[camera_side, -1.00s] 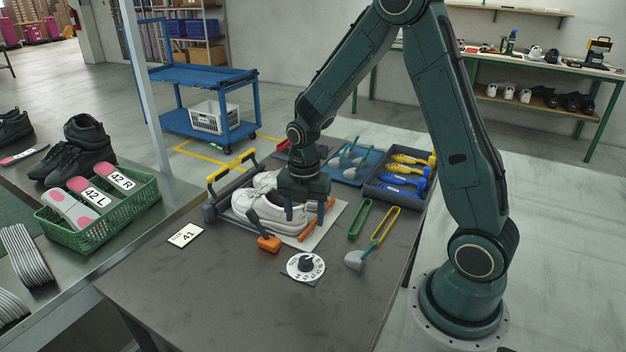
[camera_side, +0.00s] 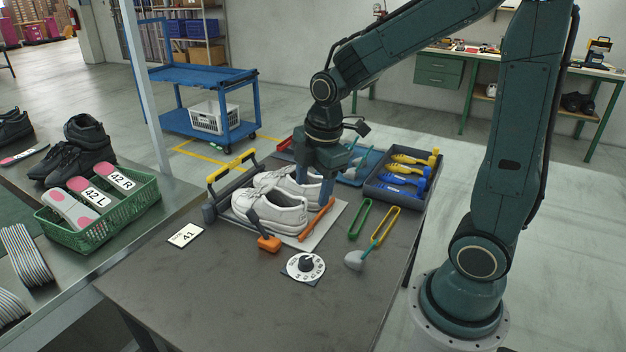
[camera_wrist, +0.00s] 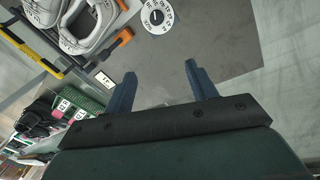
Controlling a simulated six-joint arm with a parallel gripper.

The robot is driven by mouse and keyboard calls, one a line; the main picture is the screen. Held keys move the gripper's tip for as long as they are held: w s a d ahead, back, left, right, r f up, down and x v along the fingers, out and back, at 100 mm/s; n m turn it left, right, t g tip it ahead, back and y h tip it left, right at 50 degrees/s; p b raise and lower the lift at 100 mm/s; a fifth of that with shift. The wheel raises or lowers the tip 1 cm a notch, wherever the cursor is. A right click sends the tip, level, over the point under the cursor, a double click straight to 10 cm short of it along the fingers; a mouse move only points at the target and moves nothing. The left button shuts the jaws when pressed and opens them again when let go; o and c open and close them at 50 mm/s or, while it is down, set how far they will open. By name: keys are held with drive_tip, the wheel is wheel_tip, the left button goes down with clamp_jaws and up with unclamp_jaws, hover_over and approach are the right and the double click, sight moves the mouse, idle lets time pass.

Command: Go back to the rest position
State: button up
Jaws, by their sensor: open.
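My gripper (camera_side: 315,184) is in the side view above the far right part of the shoe plate, at the heel side of the white shoes. In the wrist view my gripper (camera_wrist: 156,82) has its two blue fingers apart with nothing between them. A pair of white shoes (camera_side: 270,212) sits on a light plate (camera_side: 318,232) on the dark table (camera_side: 215,275). The shoes also show in the wrist view (camera_wrist: 92,28) at the upper left. My fingers partly hide the far shoe in the side view.
A dial (camera_side: 306,266), a card marked 41 (camera_side: 185,234) and an orange-handled tool (camera_side: 268,243) lie at the front. A tray of blue and yellow shoe trees (camera_side: 400,185) stands at the right. A green basket (camera_side: 100,215) is at the left. Air above the table is free.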

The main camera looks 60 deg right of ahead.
drive_tip(key=s+a+r+m+t, duration=0.1)
drive_tip(key=s+a+r+m, duration=0.1)
drive_tip(key=s+r+m, duration=0.2)
drive_tip(key=s+a+r+m+t, duration=0.2)
drive_tip(key=s+r+m, duration=0.3)
drive_tip(key=s+m, duration=0.4)
drive_tip(key=shift+s+a+r+t, duration=0.25)
drive_tip(key=shift+s+r+t, duration=0.05)
drive_tip(key=shift+s, duration=0.1)
